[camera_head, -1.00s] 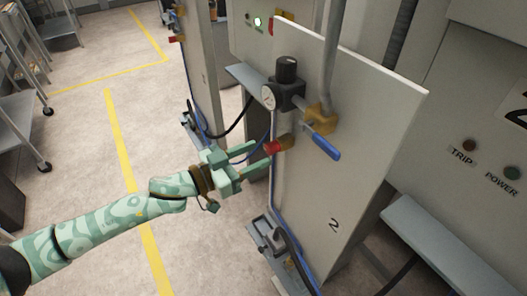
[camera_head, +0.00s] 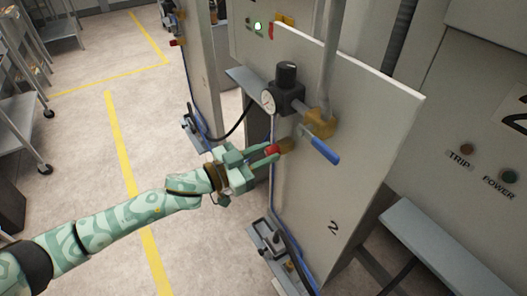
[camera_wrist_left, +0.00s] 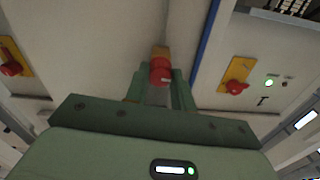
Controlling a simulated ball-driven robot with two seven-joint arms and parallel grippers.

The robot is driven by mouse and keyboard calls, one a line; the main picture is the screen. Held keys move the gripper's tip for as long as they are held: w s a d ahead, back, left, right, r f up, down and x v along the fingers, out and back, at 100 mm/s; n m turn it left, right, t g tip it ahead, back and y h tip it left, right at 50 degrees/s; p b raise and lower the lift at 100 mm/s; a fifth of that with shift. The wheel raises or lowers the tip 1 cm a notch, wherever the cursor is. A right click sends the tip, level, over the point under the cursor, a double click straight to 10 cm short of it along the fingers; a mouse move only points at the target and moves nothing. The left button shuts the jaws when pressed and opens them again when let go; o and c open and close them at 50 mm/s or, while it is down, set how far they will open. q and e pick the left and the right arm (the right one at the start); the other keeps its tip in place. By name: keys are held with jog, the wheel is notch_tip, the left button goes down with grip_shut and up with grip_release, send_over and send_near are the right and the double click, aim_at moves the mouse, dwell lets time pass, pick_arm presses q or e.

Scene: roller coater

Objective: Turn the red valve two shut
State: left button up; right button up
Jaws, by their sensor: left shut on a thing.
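The red valve (camera_head: 271,149) is a small red knob on a brass body, on the edge of the grey panel marked 2 (camera_head: 345,200). My left gripper (camera_head: 267,153) comes in from the left and is shut on this red knob. In the left wrist view, the red valve (camera_wrist_left: 160,71) sits between the two green fingers (camera_wrist_left: 160,92), which partly cover its sides. My right gripper does not show.
Other red knobs on yellow plates (camera_wrist_left: 236,82) show in the wrist view. A cart (camera_head: 22,115) stands at the left. The floor between is clear.

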pick_arm(q)
jog(key=shift+r+m, duration=0.2)
jog(key=shift+m, duration=0.3)
jog(key=shift+f, duration=0.15)
jog(key=o, duration=1)
jog(key=p+v, duration=0.1)
jog(key=v, duration=1.5)
jog(key=shift+a+p, duration=0.2)
jog(key=shift+p, duration=0.1)
jog(key=shift+s, duration=0.1)
